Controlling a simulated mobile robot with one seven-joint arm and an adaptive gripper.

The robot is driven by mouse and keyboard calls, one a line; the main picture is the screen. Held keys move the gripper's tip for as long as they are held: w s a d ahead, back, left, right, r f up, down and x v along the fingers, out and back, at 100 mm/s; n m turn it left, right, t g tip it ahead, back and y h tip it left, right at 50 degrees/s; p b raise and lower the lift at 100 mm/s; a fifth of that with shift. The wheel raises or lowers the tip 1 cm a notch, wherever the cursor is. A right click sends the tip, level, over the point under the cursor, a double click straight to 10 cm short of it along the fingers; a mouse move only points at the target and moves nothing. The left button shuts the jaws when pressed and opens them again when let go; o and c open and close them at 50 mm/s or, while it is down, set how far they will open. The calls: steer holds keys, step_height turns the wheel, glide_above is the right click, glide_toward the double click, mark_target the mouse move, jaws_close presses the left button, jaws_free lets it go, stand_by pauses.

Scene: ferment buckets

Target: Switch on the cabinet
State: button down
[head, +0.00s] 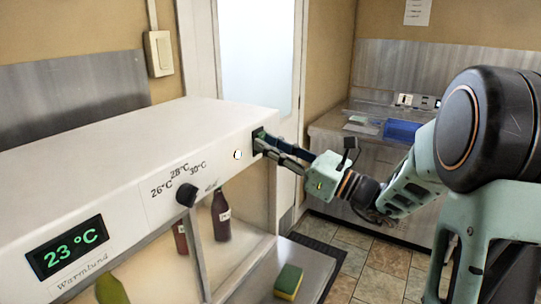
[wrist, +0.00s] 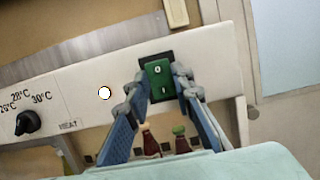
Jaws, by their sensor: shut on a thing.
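The cabinet (head: 110,160) is a long white box with a lit green display (head: 68,247) reading 23 °C, in the head view. A green rocker switch (wrist: 159,82) in a black frame sits at the right end of its front panel. My gripper (head: 266,143) is at that switch. In the wrist view the fingertips of my gripper (wrist: 161,75) are on both sides of the switch, shut on it. A round white lamp (head: 237,154) is left of the switch. A black dial (head: 187,195) with 26, 28 and 30 °C marks is farther left.
Dark bottles (head: 221,215) stand in the open space under the panel. A green and yellow sponge (head: 288,282) lies on a low surface at the front. A wall switch (head: 158,54) is behind the cabinet. A counter with a blue tray (head: 402,131) stands behind my arm.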

stand_by(0.3)
steer(key=c, duration=1.7)
jaws_free()
steer(key=v, duration=1.2)
steer(key=shift+f, duration=0.1)
